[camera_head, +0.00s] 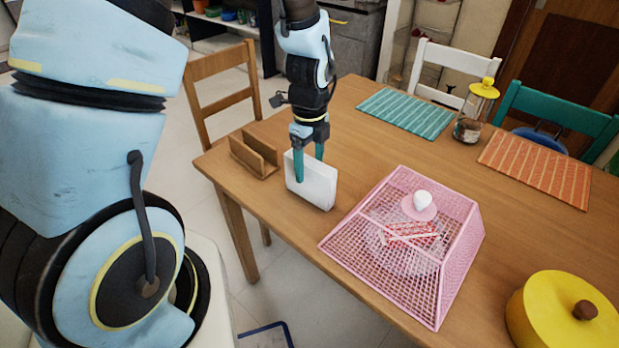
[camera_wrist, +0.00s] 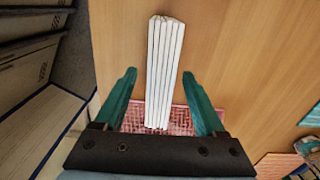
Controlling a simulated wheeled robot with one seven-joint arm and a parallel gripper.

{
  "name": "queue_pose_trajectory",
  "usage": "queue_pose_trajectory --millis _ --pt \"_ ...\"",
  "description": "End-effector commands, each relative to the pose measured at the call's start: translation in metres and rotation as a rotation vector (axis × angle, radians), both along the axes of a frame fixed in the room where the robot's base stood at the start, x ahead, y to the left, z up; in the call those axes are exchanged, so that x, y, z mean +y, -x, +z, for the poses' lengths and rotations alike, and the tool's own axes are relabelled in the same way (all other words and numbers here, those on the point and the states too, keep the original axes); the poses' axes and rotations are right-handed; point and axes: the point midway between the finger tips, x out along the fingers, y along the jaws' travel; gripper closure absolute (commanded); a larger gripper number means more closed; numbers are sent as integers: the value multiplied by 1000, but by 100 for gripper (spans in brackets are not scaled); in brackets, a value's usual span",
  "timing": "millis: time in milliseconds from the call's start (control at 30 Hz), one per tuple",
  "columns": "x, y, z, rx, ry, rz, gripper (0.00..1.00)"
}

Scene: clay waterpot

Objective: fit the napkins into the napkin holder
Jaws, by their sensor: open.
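The napkins (camera_head: 317,187) are a white upright stack standing on the wooden table. In the wrist view the stack (camera_wrist: 164,75) shows edge-on, as several thin white layers. My gripper (camera_head: 309,170) points down over the stack with its two teal fingers apart. In the wrist view the fingers (camera_wrist: 159,80) are on either side of the stack, with a gap on each side. The napkin holder (camera_head: 255,155) is brown wood with two upright walls and stands empty to the left of the napkins, near the table edge.
A pink mesh food cover (camera_head: 440,270) stands close to the right of the napkins. A yellow pot (camera_head: 560,315) is at the front right. A teal placemat (camera_head: 405,113) and an orange placemat (camera_head: 535,170) lie at the back. A wooden chair (camera_head: 222,90) is behind the holder.

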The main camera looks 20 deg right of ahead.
Motion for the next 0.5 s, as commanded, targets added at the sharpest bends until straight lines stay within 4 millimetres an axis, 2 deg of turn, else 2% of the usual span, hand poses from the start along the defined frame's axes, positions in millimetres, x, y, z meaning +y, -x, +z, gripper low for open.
queue_pose_trajectory --millis 100,500 --pt "0 0 0 0 0 0 28" --pt "0 0 0 0 0 1 72"
